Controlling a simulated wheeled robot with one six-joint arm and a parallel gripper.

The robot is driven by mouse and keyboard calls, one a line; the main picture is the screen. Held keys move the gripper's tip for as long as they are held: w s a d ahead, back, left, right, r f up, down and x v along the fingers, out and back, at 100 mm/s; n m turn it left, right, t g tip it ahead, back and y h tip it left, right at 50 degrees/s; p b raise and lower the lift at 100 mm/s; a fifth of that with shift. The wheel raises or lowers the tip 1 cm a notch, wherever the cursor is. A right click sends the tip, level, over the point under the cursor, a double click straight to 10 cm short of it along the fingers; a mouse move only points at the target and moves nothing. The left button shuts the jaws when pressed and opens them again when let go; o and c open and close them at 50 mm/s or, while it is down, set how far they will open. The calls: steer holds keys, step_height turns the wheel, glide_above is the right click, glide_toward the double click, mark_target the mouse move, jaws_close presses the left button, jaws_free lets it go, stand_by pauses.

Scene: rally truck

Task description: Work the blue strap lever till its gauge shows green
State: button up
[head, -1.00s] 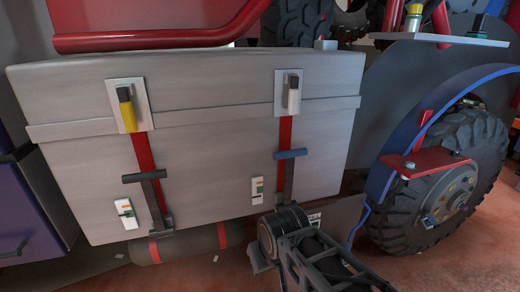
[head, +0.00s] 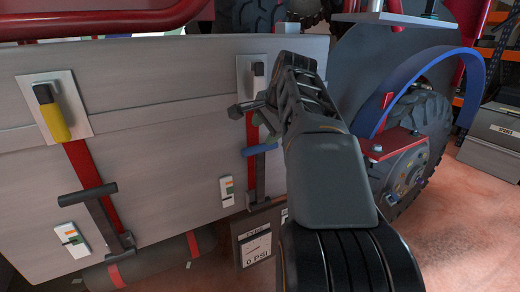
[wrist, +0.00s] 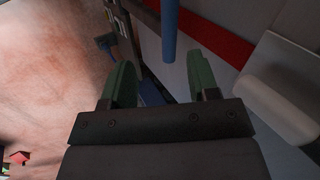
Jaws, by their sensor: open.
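The blue strap lever (head: 260,149) sits on the right red strap (head: 253,128) of the grey box, with its blue bar level across the strap. The reading is too small to tell. My gripper (head: 244,108) is open, just above the lever and near the white latch. In the wrist view the blue bar (wrist: 169,30) lines up with the gap between my open green fingers (wrist: 160,65). I cannot tell whether it touches them.
A dark lever (head: 88,194) with its own gauge (head: 71,239) is on the left strap under a yellow latch (head: 54,120). A sign reading 0 PSI (head: 256,250) stands below the box. The wheel (head: 412,140) and blue fender lie right. Floor is open at lower right.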

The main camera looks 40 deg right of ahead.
mark_target(260, 147)
steer(key=shift+m, duration=0.9)
steer(key=w+d+f, duration=0.1)
steer(key=w+f, duration=0.1)
steer(key=f, duration=0.1)
steer(key=w+d+f, duration=0.1)
steer(key=w+f, duration=0.2)
steer(key=w+d+f, duration=0.1)
steer(key=w+f, duration=0.1)
steer(key=f, duration=0.1)
steer(key=shift+w+d+f, duration=0.15)
steer(key=shift+d+f, duration=0.1)
steer(key=shift+c, duration=0.4)
steer(key=shift+r, duration=0.1)
jaws_close()
